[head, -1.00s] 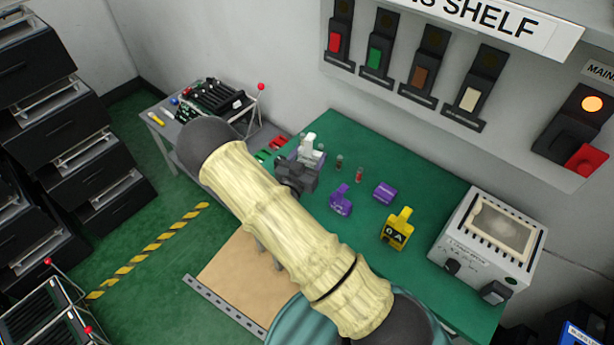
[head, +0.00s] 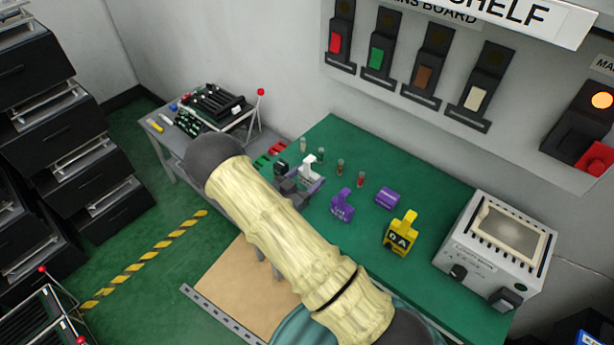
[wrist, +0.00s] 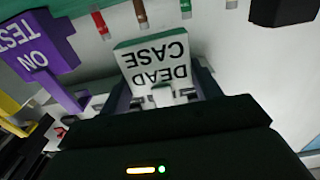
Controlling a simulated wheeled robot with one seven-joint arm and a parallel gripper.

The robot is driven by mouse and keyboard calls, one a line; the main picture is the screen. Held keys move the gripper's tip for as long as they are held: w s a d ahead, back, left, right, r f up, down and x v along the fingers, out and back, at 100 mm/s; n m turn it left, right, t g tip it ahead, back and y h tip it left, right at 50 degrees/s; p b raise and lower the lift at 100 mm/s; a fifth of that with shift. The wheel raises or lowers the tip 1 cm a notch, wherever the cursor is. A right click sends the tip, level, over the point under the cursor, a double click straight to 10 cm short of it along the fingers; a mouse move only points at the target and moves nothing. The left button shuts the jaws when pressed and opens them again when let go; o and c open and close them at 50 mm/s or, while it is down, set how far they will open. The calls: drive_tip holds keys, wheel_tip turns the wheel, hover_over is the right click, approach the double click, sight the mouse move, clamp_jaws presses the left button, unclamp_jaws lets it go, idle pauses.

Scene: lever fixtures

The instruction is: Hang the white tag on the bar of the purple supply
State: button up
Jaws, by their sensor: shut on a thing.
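The white tag (wrist: 155,62), lettered DEAD CASE, is between the jaws of my gripper (wrist: 162,97) in the wrist view; the lettering is upside down. In the head view the white tag (head: 309,166) shows just beyond my gripper (head: 296,191), over the far left part of the green bench. My gripper is shut on its lower part; the jaws partly hide it. A purple tag (head: 342,204) lettered ON TEST stands to the right, and it also shows in the wrist view (wrist: 38,55). I cannot pick out a purple supply or its bar.
A pale boxy instrument (head: 495,250) is at the right. A grey side table (head: 165,135) with a rack is at the left.

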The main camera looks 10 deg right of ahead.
sight(308, 187)
drive_tip(key=shift+d+f+b, duration=0.1)
drive_tip(key=shift+f+b, duration=1.15)
drive_tip(key=shift+f, duration=1.05)
drive_tip(key=o, duration=1)
drive_tip(key=shift+o, duration=0.2)
drive_tip(key=b+v, duration=0.4)
drive_tip(key=v, duration=1.3)
drive_tip(key=shift+r, duration=0.1)
